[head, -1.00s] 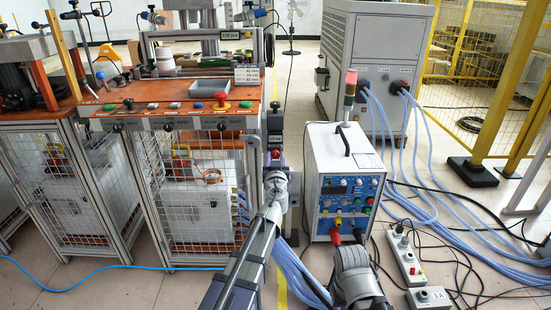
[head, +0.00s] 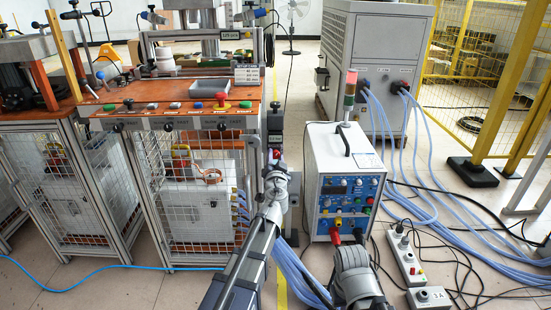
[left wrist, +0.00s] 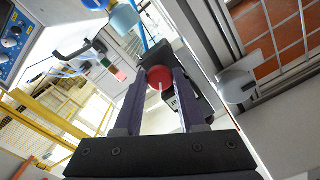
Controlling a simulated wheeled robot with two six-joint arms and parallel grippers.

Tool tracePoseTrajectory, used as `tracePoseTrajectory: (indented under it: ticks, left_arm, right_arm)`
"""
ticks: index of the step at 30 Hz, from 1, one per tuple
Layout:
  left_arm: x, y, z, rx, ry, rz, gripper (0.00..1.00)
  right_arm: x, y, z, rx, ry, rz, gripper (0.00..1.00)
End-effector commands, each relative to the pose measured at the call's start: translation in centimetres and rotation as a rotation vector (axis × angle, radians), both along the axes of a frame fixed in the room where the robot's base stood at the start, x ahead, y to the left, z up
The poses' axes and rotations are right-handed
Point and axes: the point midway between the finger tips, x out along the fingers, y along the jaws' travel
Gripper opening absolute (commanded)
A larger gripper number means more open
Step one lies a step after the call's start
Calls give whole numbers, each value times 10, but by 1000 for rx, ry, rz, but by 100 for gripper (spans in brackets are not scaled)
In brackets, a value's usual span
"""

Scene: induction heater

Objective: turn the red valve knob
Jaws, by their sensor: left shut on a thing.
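The red valve knob (left wrist: 159,77) is round and sits between the two dark purple fingers of my left gripper (left wrist: 161,82) in the left wrist view. The fingers are shut on its sides, and a pale line shows on its face. A black valve body (left wrist: 158,54) is behind it. In the head view my left gripper (head: 275,160) is small, beyond the grey wrist, between the orange-topped bench and the white heater box; the knob is mostly hidden there. My right gripper is out of sight.
The white heater box (head: 341,180) stands close on the right, with blue hoses (head: 292,270) running below. The orange-topped bench (head: 165,113) with a mesh cage is on the left. A power strip (head: 406,261) and cables lie on the floor at right.

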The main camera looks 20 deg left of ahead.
Motion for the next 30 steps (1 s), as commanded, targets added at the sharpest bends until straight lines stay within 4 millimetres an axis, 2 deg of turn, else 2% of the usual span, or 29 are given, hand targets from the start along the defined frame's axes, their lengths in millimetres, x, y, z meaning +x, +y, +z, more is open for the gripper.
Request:
tracePoseTrajectory:
  ticks: [18, 30]
  left_arm:
    - [0, 0, 0, 560, 161, 0, 0]
    - [0, 0, 0, 846, 243, -1, 0]
  right_arm:
    - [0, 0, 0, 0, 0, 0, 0]
    - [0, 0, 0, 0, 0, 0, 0]
